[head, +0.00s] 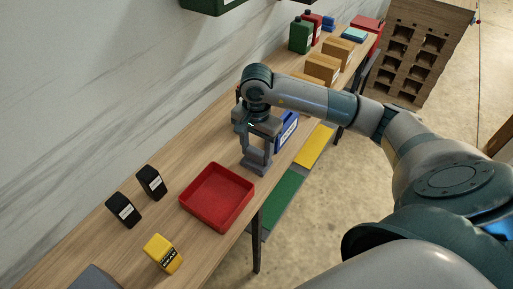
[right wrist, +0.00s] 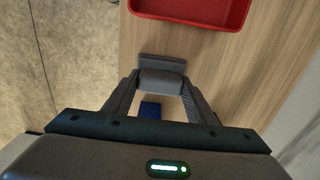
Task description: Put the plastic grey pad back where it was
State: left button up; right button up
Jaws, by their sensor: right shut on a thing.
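My right gripper (head: 257,158) is over the wooden table, just behind the red tray. It is shut on the grey pad (head: 256,168), which hangs at its fingertips. In the right wrist view the grey pad (right wrist: 163,78) lies between the two fingertips of the right gripper (right wrist: 162,88). The pad is close to the tabletop; I cannot tell whether it touches. The red tray (head: 186,199) is empty and sits apart from the pad. It also shows at the top of the right wrist view (right wrist: 190,14). My left gripper is not in view.
A blue box (head: 287,128) is behind my gripper. Cardboard boxes (head: 322,68) and a green container (head: 300,36) are farther along. A grey object (head: 95,279) is cut off at the bottom left.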

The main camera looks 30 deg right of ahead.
aim_at(256, 150)
jog(key=shift+f, duration=0.15)
jog(key=o, duration=1)
jog(key=shift+c, duration=0.2)
jog(key=shift+w+r+b, duration=0.1)
jog(key=shift+r+b, duration=0.3)
jog(key=shift+r, duration=0.25)
notch_tip(256, 150, up, 9)
jog(key=b, duration=0.3)
jog(key=shift+r, duration=1)
